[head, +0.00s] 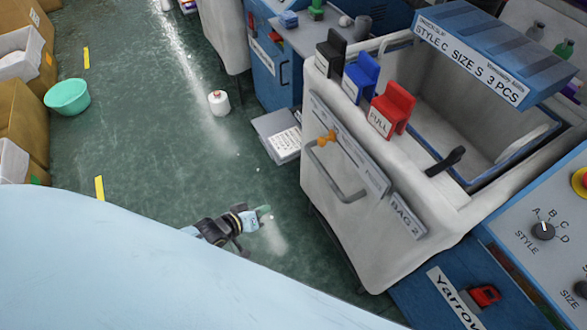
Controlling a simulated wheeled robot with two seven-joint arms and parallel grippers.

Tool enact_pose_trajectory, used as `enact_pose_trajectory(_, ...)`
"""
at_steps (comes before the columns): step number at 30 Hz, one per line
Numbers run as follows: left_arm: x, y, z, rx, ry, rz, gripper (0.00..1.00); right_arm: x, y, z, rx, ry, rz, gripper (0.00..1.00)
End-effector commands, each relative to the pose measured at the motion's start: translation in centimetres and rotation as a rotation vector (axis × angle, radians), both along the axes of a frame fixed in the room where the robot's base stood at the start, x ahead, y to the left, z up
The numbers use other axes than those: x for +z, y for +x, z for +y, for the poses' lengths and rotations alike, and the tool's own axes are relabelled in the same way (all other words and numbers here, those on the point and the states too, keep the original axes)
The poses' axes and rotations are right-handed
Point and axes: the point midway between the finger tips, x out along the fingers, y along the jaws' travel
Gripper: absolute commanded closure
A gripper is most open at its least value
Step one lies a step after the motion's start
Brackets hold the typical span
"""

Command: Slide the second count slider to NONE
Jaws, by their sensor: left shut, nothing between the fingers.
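An orange slider knob (327,137) sits on a lettered strip (362,163) on the front of the white bag cart (335,225). It is toward the strip's upper left part; the small lettering there is too small to read. A "BAG 2" label (407,217) is to the lower right of the strip. My left gripper (265,211) is shut and empty, over the floor to the left of the cart, apart from the knob. My right gripper is not in view.
A grey handle (338,178) juts out below the strip. Black (330,52), blue (361,77) and red "FULL" (392,108) clips stand on the cart's rim. A control panel (540,205) is at right.

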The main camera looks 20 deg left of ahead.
Motion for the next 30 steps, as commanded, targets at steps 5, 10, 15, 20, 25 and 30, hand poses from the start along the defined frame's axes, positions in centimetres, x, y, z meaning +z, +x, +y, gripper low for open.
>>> enact_pose_trajectory(5, 11.0, 5.1, -4.0, -0.011, -0.483, -0.136, 1.00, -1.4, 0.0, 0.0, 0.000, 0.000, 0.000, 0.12)
enact_pose_trajectory(10, 17.6, 5.1, -6.7, -0.049, -0.831, -0.110, 1.00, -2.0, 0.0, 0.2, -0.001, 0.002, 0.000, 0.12)
enact_pose_trajectory(15, 19.8, 5.1, -7.8, -0.062, -0.960, -0.081, 1.00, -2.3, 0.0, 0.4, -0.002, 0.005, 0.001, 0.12)
enact_pose_trajectory(20, 19.9, 7.0, -9.4, -0.063, -0.968, -0.081, 1.00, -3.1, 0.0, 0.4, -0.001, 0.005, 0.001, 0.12)
enact_pose_trajectory(25, 19.8, 9.7, -11.5, -0.063, -0.966, -0.082, 1.00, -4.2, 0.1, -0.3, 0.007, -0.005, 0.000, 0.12)
enact_pose_trajectory(30, 19.8, 11.8, -13.1, -0.062, -0.963, -0.080, 1.00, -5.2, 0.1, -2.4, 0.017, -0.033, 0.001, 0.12)
